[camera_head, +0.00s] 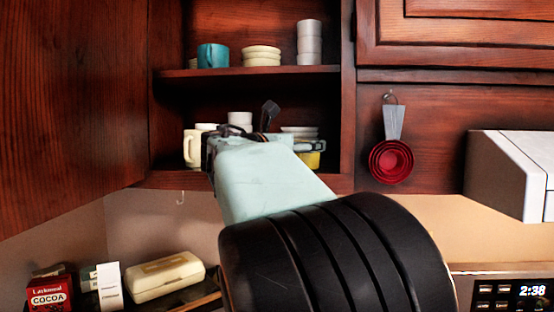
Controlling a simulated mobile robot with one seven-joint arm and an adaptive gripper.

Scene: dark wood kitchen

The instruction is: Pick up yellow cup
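A small yellow thing (313,160), which may be the yellow cup, shows on the lower shelf of the open cabinet. My arm and gripper hide most of it, so its shape is unclear. A cream mug (193,150) stands on the same shelf, left of my gripper. My gripper (266,132) reaches up to the front of the lower shelf, between the cream mug and the yellow thing. Its fingertips are mostly hidden behind my own wrist, and I cannot tell whether they are open or touch anything.
The upper shelf (248,71) holds a teal mug (213,56), stacked cream bowls (262,55) and stacked pale cups (309,42). The open cabinet door (75,105) fills the left. Red measuring cups (391,161) hang at right, left of a white hood (510,170). Boxes stand on the counter below.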

